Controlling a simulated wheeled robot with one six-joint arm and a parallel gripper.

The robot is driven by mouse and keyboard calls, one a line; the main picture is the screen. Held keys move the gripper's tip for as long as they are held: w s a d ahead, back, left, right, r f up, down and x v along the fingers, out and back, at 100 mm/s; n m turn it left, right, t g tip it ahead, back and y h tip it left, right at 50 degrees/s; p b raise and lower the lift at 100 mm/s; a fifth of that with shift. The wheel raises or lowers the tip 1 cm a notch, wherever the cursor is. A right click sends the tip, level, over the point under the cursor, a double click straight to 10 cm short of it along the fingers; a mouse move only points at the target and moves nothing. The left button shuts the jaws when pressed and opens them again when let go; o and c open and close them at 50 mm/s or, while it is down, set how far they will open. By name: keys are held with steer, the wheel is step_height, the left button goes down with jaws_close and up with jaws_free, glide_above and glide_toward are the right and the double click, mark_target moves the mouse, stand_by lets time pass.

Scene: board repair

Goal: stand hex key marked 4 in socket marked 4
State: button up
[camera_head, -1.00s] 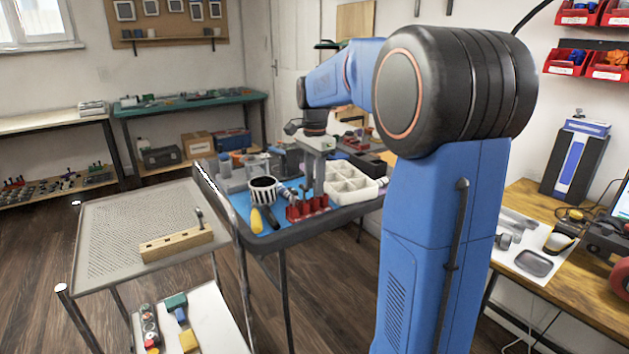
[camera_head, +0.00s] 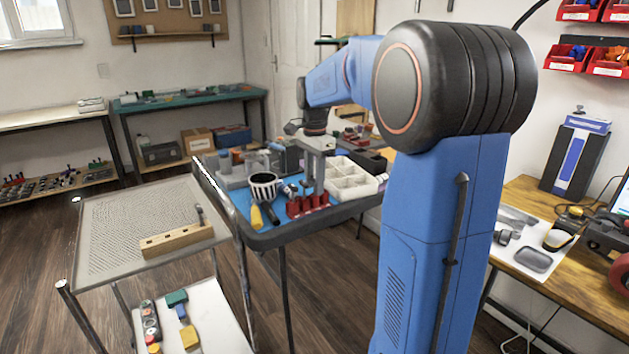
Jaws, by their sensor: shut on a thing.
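My gripper (camera_head: 317,190) reaches down at the red holder (camera_head: 308,206) on the blue-topped cart. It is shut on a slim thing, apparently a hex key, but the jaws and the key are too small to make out. The red holder has several upright slots or keys along it. Size marks on keys and sockets cannot be read from here.
A striped cup (camera_head: 264,186), a yellow-handled tool (camera_head: 256,217) and a white divided tray (camera_head: 350,181) crowd around the gripper on the cart. The perforated tabletop (camera_head: 130,225) is otherwise clear. A gap separates it from the cart.

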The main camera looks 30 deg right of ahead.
steer(key=o, duration=1.1)
steer(key=shift+o, duration=0.9)
steer(key=shift+r, duration=3.5)
